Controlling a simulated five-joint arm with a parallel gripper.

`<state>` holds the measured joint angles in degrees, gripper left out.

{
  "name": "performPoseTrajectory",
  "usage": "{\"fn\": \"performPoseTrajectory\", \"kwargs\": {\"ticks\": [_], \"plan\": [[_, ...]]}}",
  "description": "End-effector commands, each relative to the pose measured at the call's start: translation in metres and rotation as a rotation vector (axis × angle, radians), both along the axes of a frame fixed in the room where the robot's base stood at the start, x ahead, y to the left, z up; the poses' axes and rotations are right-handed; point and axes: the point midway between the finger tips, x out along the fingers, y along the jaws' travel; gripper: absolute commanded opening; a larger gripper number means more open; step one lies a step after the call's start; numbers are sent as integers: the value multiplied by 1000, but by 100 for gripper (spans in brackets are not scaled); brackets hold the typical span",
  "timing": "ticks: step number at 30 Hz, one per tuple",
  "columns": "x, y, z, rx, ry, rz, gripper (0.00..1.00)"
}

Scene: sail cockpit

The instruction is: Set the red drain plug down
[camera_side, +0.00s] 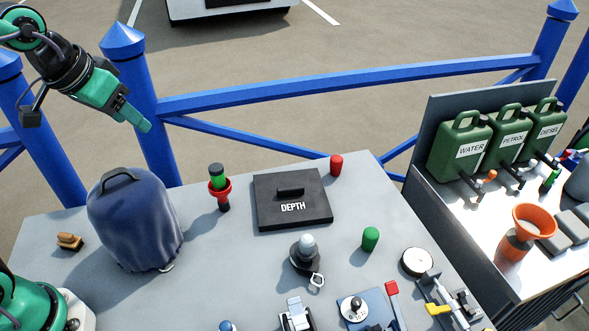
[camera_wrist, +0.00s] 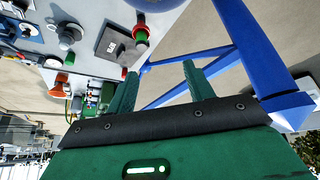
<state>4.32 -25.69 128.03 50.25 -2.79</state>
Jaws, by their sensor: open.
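The red drain plug (camera_side: 336,164) looks to be the small red cylinder standing upright on the grey worktop near its far edge, right of the black DEPTH hatch (camera_side: 292,212). In the wrist view a small red piece (camera_wrist: 124,73) shows at the worktop edge, beside the hatch. My gripper (camera_side: 142,124) is raised at the upper left, above and behind the blue covered object, far from the red plug. In the wrist view my gripper (camera_wrist: 160,78) has its two green fingers spread apart with nothing between them.
A green cylinder (camera_side: 370,239) and a grey knob (camera_side: 307,247) stand in front. The blue covered object (camera_side: 135,225) is tall. Blue railing (camera_side: 340,80) runs behind. Green cans (camera_side: 460,148) stand right.

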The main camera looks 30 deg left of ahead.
Motion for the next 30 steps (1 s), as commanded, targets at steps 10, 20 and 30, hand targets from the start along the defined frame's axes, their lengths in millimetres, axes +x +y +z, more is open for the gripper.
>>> {"fn": "performPoseTrajectory", "kwargs": {"ticks": [10,20,30], "plan": [[-72,20,-29,18,-13,29,52],[-85,24,-37,22,-14,32,52],[-85,23,-37,22,-14,32,52]]}}
